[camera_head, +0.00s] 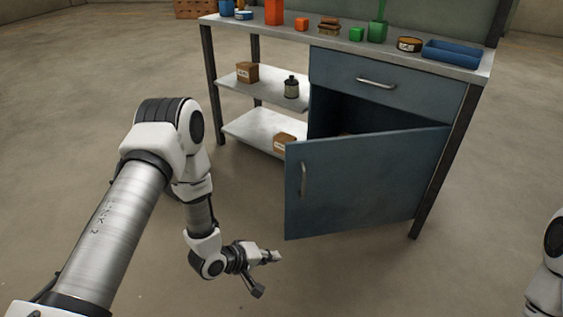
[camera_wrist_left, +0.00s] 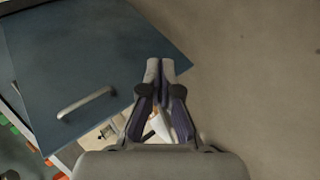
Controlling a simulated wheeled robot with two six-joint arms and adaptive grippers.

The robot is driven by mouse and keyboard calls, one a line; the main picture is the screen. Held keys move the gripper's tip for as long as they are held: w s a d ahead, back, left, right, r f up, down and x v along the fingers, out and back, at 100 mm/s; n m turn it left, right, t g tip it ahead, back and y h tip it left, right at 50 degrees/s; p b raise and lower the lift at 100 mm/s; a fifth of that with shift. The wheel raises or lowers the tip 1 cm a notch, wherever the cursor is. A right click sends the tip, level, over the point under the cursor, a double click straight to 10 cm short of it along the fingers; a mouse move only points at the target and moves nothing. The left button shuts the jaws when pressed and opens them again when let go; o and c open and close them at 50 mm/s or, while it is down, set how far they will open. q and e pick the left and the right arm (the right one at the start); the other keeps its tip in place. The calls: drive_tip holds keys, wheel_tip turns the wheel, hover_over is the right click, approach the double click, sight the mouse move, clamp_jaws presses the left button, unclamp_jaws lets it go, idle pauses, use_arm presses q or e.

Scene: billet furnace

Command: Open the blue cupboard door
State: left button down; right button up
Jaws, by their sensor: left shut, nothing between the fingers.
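The blue cupboard door (camera_head: 365,185) stands partly open, swung out from the blue cupboard on the right side of the workbench. Its dark interior shows above the door's top edge. The door's metal handle (camera_head: 304,179) is near its left, free edge. My left gripper (camera_head: 277,256) is low, in front and to the left of the door, apart from the handle. In the left wrist view my left gripper (camera_wrist_left: 160,66) is shut and empty, beside the door (camera_wrist_left: 85,55) and its handle (camera_wrist_left: 86,103). My right gripper is not in view.
A closed drawer with a handle (camera_head: 376,83) is above the cupboard. The workbench top (camera_head: 300,40) holds several items, including a blue tray (camera_head: 451,52). Shelves (camera_head: 262,127) at left carry boxes and a dark bottle (camera_head: 291,87). The floor before the bench is clear.

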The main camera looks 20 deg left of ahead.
use_arm(q)
drive_tip(key=w+a+r+n+t+h, duration=0.2)
drive_tip(key=w+a+r+t, duration=0.15)
drive_tip(key=w+r, duration=0.45)
drive_tip(key=t+h, duration=0.2)
drive_tip(key=t, duration=0.1)
approach(293, 148)
drive_tip(key=b+x, duration=0.5)
drive_tip(key=b, duration=0.1)
drive_tip(key=shift+s+d+r, duration=0.15)
drive_tip(key=shift+s+d, duration=0.3)
drive_tip(key=shift+s, duration=0.05)
drive_tip(key=shift+s+d, duration=0.25)
drive_tip(key=shift+s, duration=0.05)
